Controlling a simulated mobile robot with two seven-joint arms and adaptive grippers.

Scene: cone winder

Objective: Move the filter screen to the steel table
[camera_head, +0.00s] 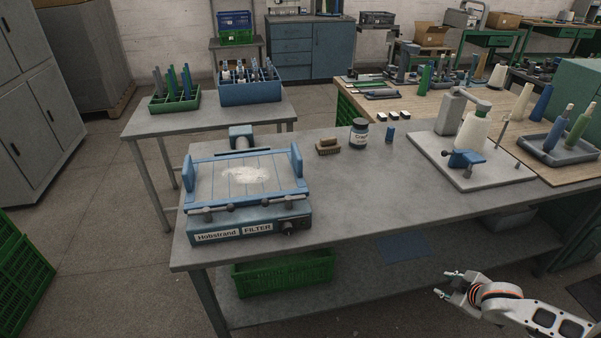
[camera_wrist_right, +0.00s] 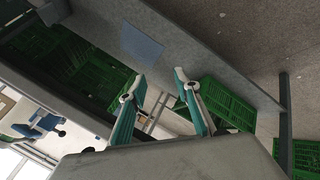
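My right gripper (camera_head: 443,284) is open and empty, in front of the table and well right of the unit. Its spread fingers also show in the wrist view (camera_wrist_right: 160,78). My left gripper is out of view.
A green crate (camera_head: 283,272) and blue sheet (camera_head: 405,247) lie below.

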